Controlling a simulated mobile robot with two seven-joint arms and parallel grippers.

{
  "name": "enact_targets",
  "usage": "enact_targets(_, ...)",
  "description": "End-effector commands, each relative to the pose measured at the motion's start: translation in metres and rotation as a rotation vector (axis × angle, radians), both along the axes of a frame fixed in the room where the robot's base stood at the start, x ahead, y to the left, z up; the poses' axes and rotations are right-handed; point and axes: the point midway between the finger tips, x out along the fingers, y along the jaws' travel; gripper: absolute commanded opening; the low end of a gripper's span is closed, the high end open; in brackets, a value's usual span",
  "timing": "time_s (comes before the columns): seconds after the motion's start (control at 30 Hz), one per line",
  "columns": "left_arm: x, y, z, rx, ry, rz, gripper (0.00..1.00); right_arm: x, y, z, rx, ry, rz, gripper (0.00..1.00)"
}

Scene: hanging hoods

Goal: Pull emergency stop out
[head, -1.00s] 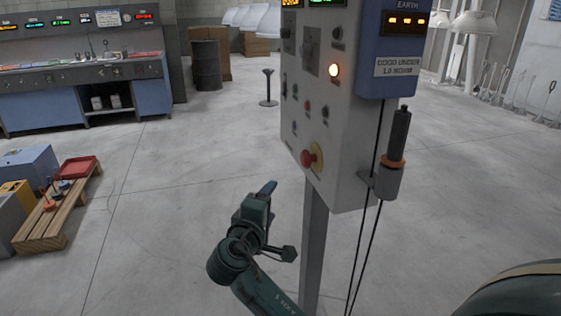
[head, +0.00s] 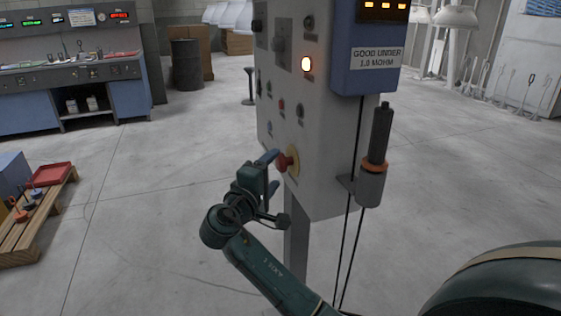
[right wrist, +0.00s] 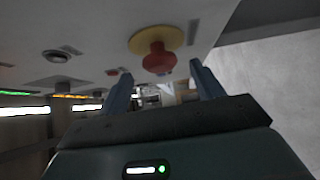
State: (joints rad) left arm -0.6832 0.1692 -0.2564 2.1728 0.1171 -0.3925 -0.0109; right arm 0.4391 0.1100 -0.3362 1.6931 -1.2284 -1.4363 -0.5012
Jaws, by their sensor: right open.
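The emergency stop is a red mushroom button (head: 282,163) on a yellow round plate (head: 293,159). It sits low on the front of the grey control box (head: 320,130). In the right wrist view the red button (right wrist: 158,60) shows just past the fingertips, centred between them and a little above in the picture. My right gripper (head: 270,165) is open, with one blue finger close beside the button in the head view. In the right wrist view its two blue fingers (right wrist: 162,84) stand apart with nothing held. I cannot tell whether they touch the button. My left gripper is not in view.
The box stands on a grey post (head: 297,235). A dark handle in a grey holder (head: 370,185) and black cables hang at its right side. A wooden pallet (head: 40,225) lies at left, a blue console (head: 80,85) behind. Floor between is clear.

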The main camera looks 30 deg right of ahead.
Motion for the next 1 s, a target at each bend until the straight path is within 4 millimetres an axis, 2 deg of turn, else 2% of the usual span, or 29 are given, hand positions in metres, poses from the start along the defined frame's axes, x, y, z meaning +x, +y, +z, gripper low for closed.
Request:
enact_targets(0.1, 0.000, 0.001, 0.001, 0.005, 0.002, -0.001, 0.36, 0.011, -0.019, 0.001, -0.002, 0.000, -0.002, 0.66)
enact_targets(0.3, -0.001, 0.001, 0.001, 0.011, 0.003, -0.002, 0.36, 0.023, -0.037, 0.001, -0.001, -0.001, 0.000, 0.66)
enact_targets(0.67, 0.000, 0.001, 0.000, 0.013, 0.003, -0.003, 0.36, 0.026, -0.041, 0.000, 0.001, -0.001, 0.001, 0.66)
enact_targets(1.0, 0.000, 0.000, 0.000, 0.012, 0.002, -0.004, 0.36, 0.026, -0.041, 0.000, 0.001, -0.001, 0.001, 0.39)
